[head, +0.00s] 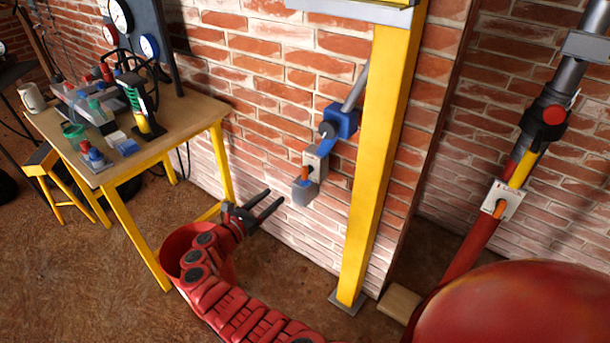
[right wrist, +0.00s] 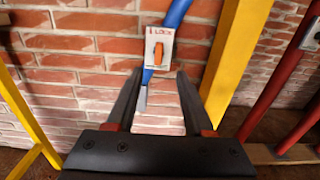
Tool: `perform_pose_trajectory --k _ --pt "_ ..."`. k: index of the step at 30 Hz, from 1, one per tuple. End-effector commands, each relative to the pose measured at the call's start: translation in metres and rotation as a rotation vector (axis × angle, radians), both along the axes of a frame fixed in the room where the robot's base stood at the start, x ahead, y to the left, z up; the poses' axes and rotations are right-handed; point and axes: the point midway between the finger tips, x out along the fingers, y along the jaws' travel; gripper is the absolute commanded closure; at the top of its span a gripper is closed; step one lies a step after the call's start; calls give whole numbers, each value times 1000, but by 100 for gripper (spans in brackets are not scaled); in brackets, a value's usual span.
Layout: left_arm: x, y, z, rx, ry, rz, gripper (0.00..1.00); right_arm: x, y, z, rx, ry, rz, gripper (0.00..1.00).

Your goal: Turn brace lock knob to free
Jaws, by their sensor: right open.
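A pale plate (head: 315,162) with an orange knob (head: 306,172) is fixed to the blue and grey brace left of the yellow post. In the right wrist view the plate (right wrist: 168,33) has lettering that seems to read LOCK, and its orange knob (right wrist: 158,54) stands roughly upright. My right gripper (head: 275,197) is open and empty, low and left of the knob and apart from it. In the right wrist view its spread fingers (right wrist: 158,77) point toward the wall, with the knob just above the gap between the tips. My left gripper is not in view.
A yellow post (head: 378,150) stands just right of the brace. A second plate with an orange knob (head: 500,207) is on the red brace farther right.

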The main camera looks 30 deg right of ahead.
Motion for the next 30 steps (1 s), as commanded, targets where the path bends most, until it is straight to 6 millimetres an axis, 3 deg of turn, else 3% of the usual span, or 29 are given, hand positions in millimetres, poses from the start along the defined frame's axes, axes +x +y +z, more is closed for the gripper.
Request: perform_pose_trajectory --k 11,18,24,30 --pt "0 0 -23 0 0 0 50 31 -77 -5 4 1 0 48" --pt "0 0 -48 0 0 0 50 51 -125 -6 5 -1 1 48" --pt "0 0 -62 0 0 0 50 61 -148 -5 7 0 4 48" --pt "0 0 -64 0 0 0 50 64 -153 -2 5 0 7 48"
